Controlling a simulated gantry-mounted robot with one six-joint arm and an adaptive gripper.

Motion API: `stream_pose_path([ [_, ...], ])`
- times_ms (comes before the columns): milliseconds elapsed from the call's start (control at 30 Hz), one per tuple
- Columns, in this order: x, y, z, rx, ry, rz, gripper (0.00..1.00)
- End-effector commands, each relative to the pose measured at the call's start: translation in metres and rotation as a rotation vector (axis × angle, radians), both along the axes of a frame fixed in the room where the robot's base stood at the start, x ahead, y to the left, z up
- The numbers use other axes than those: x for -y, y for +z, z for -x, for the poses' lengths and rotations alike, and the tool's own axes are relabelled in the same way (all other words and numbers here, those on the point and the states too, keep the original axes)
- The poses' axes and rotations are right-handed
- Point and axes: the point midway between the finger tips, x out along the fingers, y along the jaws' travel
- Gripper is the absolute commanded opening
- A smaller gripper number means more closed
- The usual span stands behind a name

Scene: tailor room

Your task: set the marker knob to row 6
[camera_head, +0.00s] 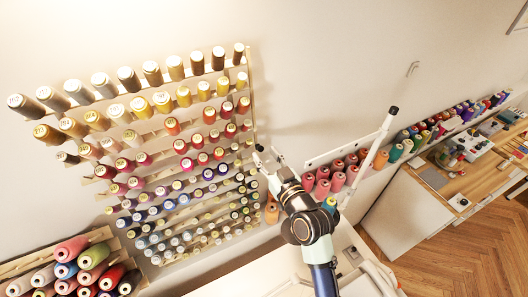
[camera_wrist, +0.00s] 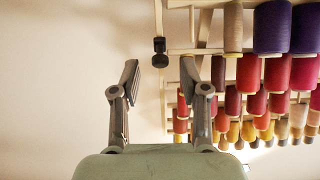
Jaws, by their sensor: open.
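The marker knob (camera_wrist: 159,45) is a small black piece on the pale upright strip at the edge of the thread rack, in the upper middle of the wrist view. My gripper (camera_wrist: 160,74) is open, its two grey fingers spread either side of the line to the knob. The gap between the fingers is empty. The knob shows beyond the fingertips, and I see no contact. In the head view my gripper (camera_head: 266,154) is at the right edge of the thread rack (camera_head: 251,90), around its middle height. The knob's row number cannot be read.
Several rows of thread spools (camera_head: 170,125) stick out from the rack beside my gripper. In the wrist view, red spools (camera_wrist: 250,72) stand close to the right finger. Bare wall (camera_wrist: 50,70) lies to the left. A white pole (camera_head: 370,155) stands right of my arm.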

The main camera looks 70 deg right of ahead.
Motion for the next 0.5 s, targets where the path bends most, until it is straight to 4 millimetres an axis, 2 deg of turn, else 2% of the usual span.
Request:
stream_pose_path([
  [133, 0.0101, 0.0007, -0.0123, 0.001, 0.0, 0.001, 0.45],
  [400, 0.0119, -0.0005, -0.0144, 0.0, -0.001, 0.0, 0.45],
  [500, 0.0118, -0.0005, -0.0143, 0.0, -0.001, 0.0, 0.3],
])
